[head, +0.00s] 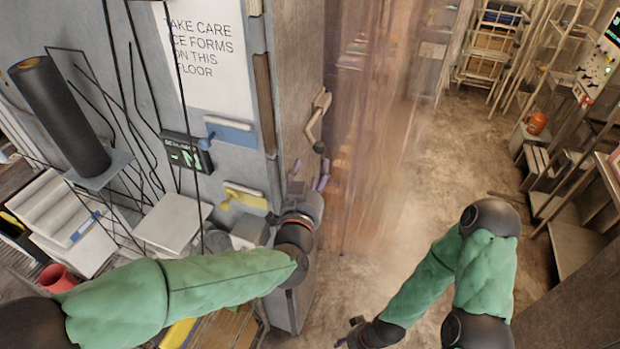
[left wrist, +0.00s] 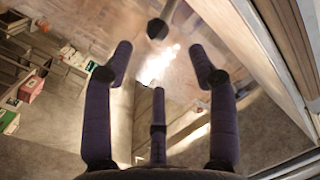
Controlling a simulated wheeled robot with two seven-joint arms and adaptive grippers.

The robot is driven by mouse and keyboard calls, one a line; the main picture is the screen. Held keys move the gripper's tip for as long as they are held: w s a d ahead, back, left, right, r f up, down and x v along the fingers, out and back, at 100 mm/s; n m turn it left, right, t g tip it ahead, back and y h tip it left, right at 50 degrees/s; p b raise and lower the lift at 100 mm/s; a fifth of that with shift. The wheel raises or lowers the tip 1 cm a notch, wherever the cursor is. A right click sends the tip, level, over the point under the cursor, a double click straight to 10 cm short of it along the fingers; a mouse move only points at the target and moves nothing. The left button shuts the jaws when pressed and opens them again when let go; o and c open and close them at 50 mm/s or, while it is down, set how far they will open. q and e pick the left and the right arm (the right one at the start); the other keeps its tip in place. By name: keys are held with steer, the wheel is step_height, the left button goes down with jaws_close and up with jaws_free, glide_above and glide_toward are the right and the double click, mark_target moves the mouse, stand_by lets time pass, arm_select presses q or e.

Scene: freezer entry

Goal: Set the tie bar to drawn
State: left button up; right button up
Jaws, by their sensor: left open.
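A pale bar (head: 318,116), which looks like the tie bar, is mounted on the wall edge beside the translucent strip curtain (head: 375,130). My left gripper (head: 322,172) is just below it, with purple fingers apart and empty. In the left wrist view, a rod with a dark round end (left wrist: 157,28) lies beyond the open fingertips (left wrist: 160,62), apart from them. I cannot tell for certain that it is the same bar. My right gripper (head: 352,334) is low at the bottom edge, partly cut off, its jaws unclear.
The grey wall carries a warning sign (head: 205,50), a small display box (head: 187,152) and a yellow holder (head: 245,196). Shelves (head: 490,50) and an orange bucket (head: 537,123) stand at the right. The floor (head: 440,170) between curtain and shelves is clear.

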arm_select(q)
steer(key=shift+s+a, duration=0.15)
steer(key=shift+s, duration=0.75)
steer(key=shift+f, duration=0.1)
steer(key=s+a+f+n+g+b, duration=0.1)
steer(key=a+f+n+g+b, duration=0.35)
steer(key=f, duration=1.75)
steer(key=s+a+f+m+g+b, duration=0.1)
steer(key=f+g+b, duration=0.65)
steer(key=f, duration=1.35)
steer(key=s+f+n+g+b, duration=0.1)
steer(key=s+f+b, duration=0.3)
steer(key=f, duration=0.6)
steer(key=s+a+f+n+g+b, duration=0.1)
steer(key=s+f+n+g+b, duration=0.1)
steer(key=s+f+b, duration=0.3)
steer(key=s+a+f+n+g+h+b, duration=0.1)
steer(key=s+f+b, duration=0.3)
steer(key=s+f, duration=0.6)
step_height(320, 180, down, 5)
steer(key=shift+s+a+f+n+g, duration=0.2)
steer(key=shift+s+n+g, duration=0.1)
steer(key=shift+n+g, duration=0.35)
